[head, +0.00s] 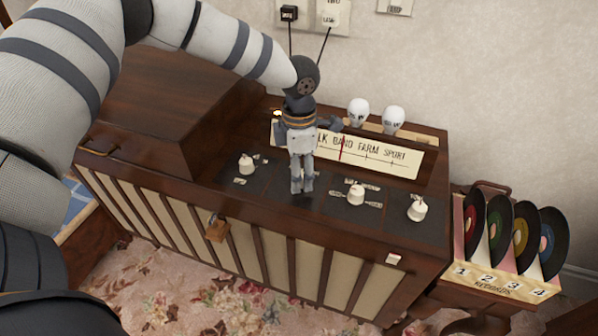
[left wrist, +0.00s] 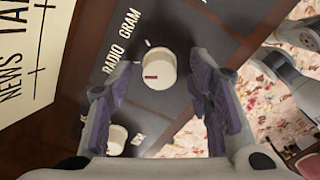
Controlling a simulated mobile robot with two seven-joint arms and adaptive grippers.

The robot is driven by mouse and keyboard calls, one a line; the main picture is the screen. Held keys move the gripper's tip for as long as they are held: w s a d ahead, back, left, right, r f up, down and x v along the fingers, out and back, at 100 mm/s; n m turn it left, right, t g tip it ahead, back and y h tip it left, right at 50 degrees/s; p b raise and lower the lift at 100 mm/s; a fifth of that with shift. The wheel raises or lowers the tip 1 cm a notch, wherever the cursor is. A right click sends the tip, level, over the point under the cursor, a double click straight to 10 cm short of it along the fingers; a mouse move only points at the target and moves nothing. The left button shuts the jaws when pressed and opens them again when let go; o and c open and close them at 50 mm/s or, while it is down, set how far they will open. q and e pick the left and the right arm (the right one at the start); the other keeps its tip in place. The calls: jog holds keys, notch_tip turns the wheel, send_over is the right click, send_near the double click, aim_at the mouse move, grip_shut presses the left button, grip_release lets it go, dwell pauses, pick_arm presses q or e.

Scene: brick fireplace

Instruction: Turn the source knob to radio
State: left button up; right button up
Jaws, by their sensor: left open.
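The source knob (left wrist: 158,70) is cream and round, with a red mark on the lower part of its top in the left wrist view. The words RADIO and GRAM (left wrist: 122,40) are printed beside it on the dark panel. My left gripper (head: 301,188) is open and points down at the panel, hiding this knob in the head view. In the left wrist view the knob lies between the two fingertips (left wrist: 160,80), with a gap on each side. Whether the fingers reach down around it I cannot tell. My right gripper is not in view.
More cream knobs stand on the panel: one at left (head: 247,164), one right of my gripper (head: 355,194), one far right (head: 417,209). A record rack (head: 490,285) stands at right.

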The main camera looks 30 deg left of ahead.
pick_arm(q)
notch_tip(320, 180, up, 11)
jog(key=shift+r, duration=0.15)
dwell(0.4)
